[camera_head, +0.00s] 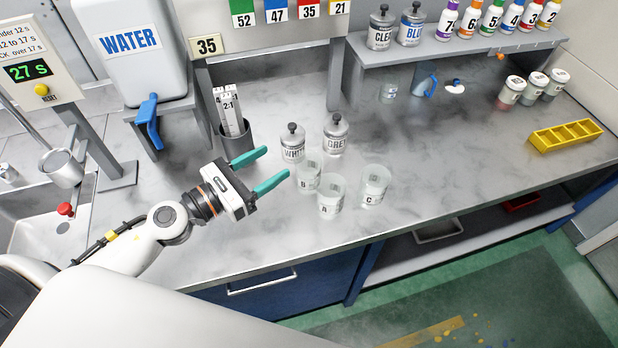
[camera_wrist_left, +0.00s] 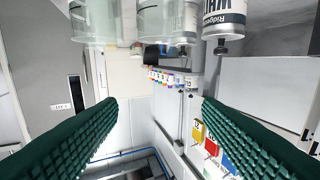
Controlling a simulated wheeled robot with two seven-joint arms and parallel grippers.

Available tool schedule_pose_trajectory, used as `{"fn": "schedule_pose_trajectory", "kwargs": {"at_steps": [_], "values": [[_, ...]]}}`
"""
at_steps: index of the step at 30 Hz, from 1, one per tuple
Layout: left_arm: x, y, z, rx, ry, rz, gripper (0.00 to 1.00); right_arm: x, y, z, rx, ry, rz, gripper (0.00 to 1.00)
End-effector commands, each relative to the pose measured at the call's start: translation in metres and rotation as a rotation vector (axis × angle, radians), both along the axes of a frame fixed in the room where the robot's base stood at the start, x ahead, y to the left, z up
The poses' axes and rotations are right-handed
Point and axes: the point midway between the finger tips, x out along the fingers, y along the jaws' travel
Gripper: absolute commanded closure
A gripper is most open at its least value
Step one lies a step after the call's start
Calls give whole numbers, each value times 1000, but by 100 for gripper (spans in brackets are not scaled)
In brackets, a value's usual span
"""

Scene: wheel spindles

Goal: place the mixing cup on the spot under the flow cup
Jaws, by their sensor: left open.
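Three clear mixing cups stand together on the grey bench: cup A (camera_head: 331,196), cup B (camera_head: 307,177) and cup C (camera_head: 373,186). My left gripper (camera_head: 277,161) is open and empty, just left of cup B, its fingers pointing toward the cups. In the left wrist view, clear cups (camera_wrist_left: 163,22) show at the top, beyond the open green fingers (camera_wrist_left: 160,108). A grey metal cup (camera_head: 62,169), apparently the flow cup, hangs at the far left over the sink area. I cannot clearly make out the spot under it. My right gripper is not in view.
The WHITE tin (camera_head: 293,143) and GREY tin (camera_head: 336,134) stand close behind the cups. A dark pot with measuring sticks (camera_head: 235,138) is behind my gripper. A red-topped item (camera_head: 66,209) sits below the flow cup.

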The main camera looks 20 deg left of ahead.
Motion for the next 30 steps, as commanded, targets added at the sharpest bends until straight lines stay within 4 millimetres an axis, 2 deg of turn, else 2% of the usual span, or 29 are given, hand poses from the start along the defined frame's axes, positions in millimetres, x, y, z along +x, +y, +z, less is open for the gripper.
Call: {"fn": "schedule_pose_trajectory", "kwargs": {"at_steps": [1, 7, 10, 14, 20, 30], "values": [[0, 0, -14, 0, 0, 0, 40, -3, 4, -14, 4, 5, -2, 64], [0, 0, -45, 0, 0, 0, 40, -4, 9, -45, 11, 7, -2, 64], [0, 0, -60, 0, 0, 0, 40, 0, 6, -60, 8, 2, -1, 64], [0, 0, -71, 0, 0, 0, 40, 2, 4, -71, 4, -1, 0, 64], [11, -7, -66, -2, -3, 0, 40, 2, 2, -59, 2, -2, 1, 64], [51, -33, -66, -2, -1, 1, 40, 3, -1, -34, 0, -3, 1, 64]]}}
